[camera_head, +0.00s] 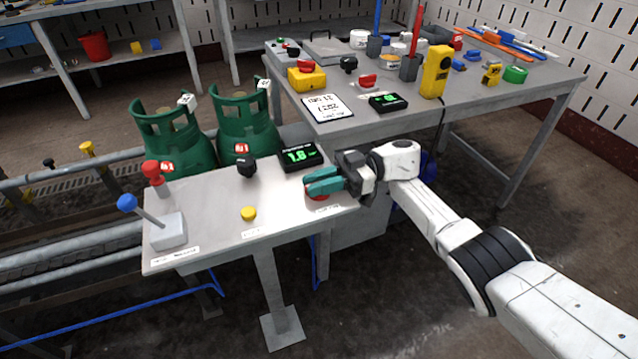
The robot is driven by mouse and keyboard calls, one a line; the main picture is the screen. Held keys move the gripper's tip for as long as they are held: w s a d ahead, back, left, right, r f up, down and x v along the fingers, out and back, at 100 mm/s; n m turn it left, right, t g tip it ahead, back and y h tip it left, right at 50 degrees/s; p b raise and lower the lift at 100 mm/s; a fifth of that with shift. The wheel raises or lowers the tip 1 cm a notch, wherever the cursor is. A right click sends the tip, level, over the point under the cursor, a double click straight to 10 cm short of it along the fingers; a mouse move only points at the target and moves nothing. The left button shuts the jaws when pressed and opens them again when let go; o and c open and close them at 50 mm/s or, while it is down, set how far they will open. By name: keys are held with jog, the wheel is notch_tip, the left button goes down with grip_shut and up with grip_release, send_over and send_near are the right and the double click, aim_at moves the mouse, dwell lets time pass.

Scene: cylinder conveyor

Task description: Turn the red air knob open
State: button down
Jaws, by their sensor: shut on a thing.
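The red knob (317,197) sits on the front right part of the small grey panel table (206,203). It is mostly hidden under my gripper (308,185), so which way it is turned cannot be seen. My gripper's teal fingers reach in from the right, low over the panel, and are shut on the knob. A label lies in front of the knob, too small to read.
A black display (300,157) reading about 1.8 stands just behind my gripper. Green gas cylinders (247,128) stand behind.

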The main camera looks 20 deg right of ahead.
jog(key=shift+r, duration=0.1)
jog(key=c, duration=1.1)
grip_release()
jog(key=shift+w+d+b, duration=0.15)
jog(key=shift+d+b, duration=3.35)
jog(key=shift+d, duration=1.85)
